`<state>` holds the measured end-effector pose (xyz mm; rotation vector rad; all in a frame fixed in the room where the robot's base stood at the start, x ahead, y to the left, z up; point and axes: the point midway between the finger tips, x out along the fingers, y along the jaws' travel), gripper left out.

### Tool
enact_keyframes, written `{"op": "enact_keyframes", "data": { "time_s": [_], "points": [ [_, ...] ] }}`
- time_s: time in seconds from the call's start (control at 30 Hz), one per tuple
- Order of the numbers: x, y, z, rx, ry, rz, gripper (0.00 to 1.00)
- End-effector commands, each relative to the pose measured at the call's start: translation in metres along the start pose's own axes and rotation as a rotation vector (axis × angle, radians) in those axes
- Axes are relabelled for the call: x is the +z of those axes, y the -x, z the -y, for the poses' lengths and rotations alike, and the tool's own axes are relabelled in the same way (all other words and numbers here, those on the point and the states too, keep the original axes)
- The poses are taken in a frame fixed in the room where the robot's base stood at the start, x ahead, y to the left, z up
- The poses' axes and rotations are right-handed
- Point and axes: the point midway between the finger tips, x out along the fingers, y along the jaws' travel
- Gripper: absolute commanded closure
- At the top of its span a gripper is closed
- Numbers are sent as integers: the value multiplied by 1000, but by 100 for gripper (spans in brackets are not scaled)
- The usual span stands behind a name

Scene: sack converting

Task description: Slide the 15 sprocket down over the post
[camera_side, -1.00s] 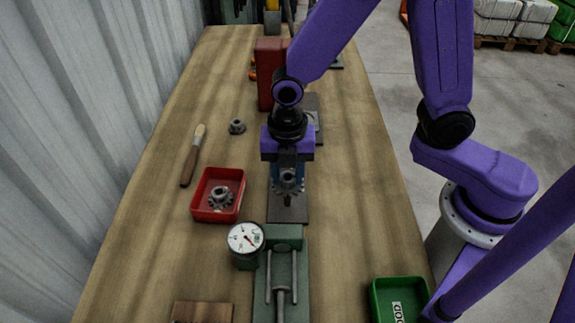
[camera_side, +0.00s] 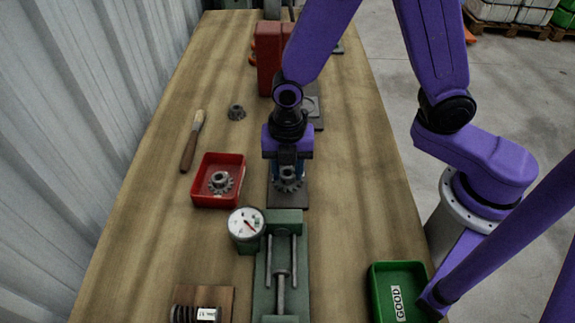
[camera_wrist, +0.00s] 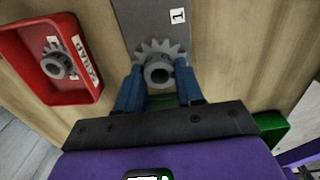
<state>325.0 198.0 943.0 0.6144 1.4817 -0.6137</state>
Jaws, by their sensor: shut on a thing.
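My gripper (camera_side: 288,178) is shut on a grey toothed sprocket (camera_side: 289,184), which also shows between the blue fingers in the wrist view (camera_wrist: 174,54). The sprocket is low over a dark plate (camera_side: 290,203) and looks roughly level. The plate carries a "1" label in the wrist view (camera_wrist: 150,18). The post is hidden behind or under the sprocket and gripper. I cannot tell whether the post is inside the bore or how far down the sprocket is. No 15 marking is readable on the sprocket.
A red tray (camera_side: 203,198) at left holds another sprocket (camera_side: 221,183). A loose gear (camera_side: 236,112) and a brush (camera_side: 191,145) lie beyond. A dial gauge (camera_side: 246,223) and green fixture (camera_side: 264,265) stand in front. A green GOOD tray (camera_side: 376,310) is front right.

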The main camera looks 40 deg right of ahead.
Motion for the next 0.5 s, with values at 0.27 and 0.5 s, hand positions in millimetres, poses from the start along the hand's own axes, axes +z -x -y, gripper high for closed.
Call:
{"op": "enact_keyframes", "data": {
  "time_s": [0.27,0.5],
  "points": [
    [0,0,0,1,0,0,100],
    [0,-4,0,0,0,0,100]
  ]
}}
